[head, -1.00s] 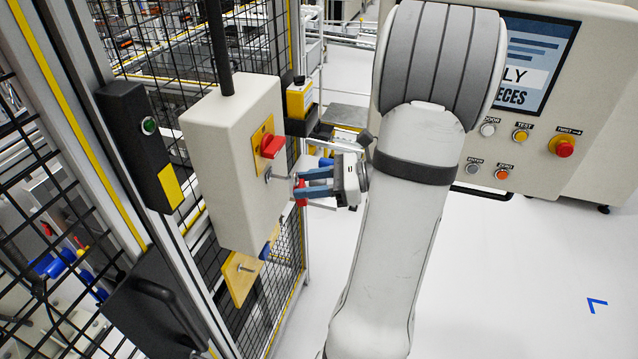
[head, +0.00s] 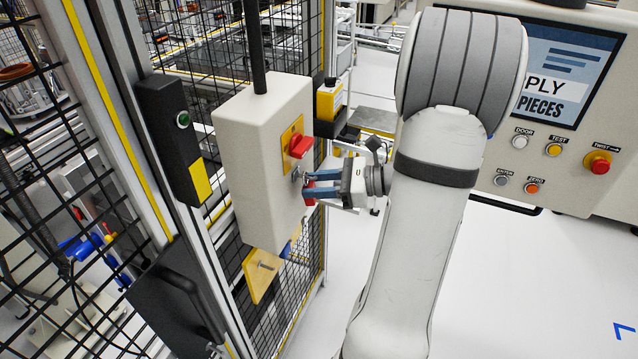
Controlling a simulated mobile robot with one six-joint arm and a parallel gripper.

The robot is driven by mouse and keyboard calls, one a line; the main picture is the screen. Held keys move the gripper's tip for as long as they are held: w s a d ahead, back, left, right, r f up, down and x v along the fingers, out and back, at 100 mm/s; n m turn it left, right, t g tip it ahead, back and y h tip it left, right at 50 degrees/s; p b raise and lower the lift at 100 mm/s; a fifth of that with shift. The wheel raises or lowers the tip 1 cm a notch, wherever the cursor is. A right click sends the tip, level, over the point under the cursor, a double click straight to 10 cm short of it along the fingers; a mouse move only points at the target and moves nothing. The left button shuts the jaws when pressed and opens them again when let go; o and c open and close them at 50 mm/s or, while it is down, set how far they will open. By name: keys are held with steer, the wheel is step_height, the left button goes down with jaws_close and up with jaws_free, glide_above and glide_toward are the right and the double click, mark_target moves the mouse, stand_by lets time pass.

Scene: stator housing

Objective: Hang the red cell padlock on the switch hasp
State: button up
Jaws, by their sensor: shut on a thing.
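The switch box (head: 262,165) is a pale cabinet with a red rotary switch (head: 300,146) on a yellow plate (head: 288,141). The small grey metal hasp (head: 296,174) is just below the switch on the same face. My gripper (head: 311,184), with blue fingers, is shut on the red padlock (head: 309,201), right in front of the hasp. The padlock's red body shows below and beside the fingertips; most of it is hidden. I cannot tell whether its shackle passes through the hasp or only sits near it.
A black door unit with a green button (head: 183,119) stands left of the box. A wooden-yellow plate with a peg (head: 262,274) hangs below it on the mesh fence. A control console (head: 560,130) is at the right. The white floor between is clear.

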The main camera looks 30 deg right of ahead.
steer(key=o, duration=1.1)
steer(key=shift+s+d, duration=0.1)
steer(key=shift+d, duration=0.05)
steer(key=shift+p+v, duration=0.35)
steer(key=shift+v, duration=1.75)
steer(key=shift+d, duration=0.1)
